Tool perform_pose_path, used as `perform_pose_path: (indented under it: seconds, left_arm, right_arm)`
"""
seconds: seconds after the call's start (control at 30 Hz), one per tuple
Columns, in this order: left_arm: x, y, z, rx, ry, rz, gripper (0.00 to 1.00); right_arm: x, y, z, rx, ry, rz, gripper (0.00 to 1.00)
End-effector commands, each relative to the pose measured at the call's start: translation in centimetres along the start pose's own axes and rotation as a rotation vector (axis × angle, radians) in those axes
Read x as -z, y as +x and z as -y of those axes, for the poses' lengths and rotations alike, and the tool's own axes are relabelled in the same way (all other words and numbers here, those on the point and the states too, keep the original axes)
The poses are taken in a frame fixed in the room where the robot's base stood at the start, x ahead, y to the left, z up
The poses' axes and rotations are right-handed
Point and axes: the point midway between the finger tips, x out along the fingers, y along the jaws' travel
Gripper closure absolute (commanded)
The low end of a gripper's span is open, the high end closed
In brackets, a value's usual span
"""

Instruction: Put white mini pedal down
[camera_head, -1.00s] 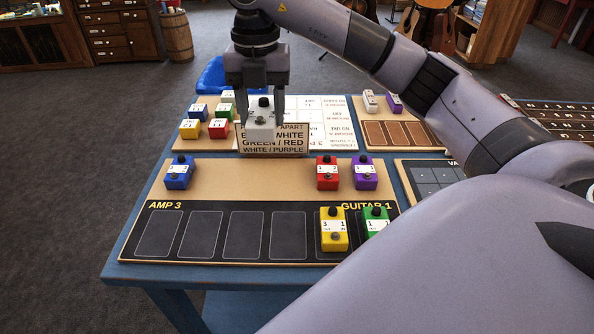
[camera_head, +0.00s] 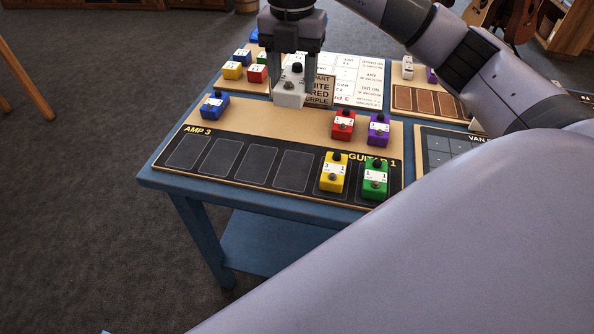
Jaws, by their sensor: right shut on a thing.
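My right gripper (camera_head: 296,72) is shut on the white mini pedal (camera_head: 290,95), at the upper middle of the head view. The pedal is upright and appears over the rear edge of the front tan board (camera_head: 270,120), in front of the sign (camera_head: 320,92). I cannot tell whether its base touches the board. On that board's tan strip stand a blue pedal (camera_head: 214,105), a red pedal (camera_head: 343,125) and a purple pedal (camera_head: 378,129). A yellow pedal (camera_head: 333,173) and a green pedal (camera_head: 375,180) stand at the right of the black slot row (camera_head: 243,160). My left gripper is out of view.
Behind are a board with several coloured pedals and a printed chart (camera_head: 360,75), and a board with brown slots (camera_head: 430,101). The tan strip between the blue and red pedals looks clear. My right arm covers the right side. The blue table (camera_head: 160,182) ends at left.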

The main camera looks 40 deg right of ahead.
Motion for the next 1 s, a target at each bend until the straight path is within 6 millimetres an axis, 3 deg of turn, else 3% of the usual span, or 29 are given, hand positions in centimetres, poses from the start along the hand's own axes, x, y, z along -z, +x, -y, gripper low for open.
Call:
perform_pose_path:
  seconds: [0.17,0.7,1.0]
  left_arm:
    - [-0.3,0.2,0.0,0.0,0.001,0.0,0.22]
    - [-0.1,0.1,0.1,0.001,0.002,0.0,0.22]
    - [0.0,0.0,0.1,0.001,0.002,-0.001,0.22]
  right_arm:
    - [0.1,1.4,0.0,0.001,0.002,-0.002,0.82]
    - [0.0,14.1,0.1,0.004,0.003,-0.001,0.82]
    - [0.0,16.6,0.0,0.001,0.002,0.0,0.82]
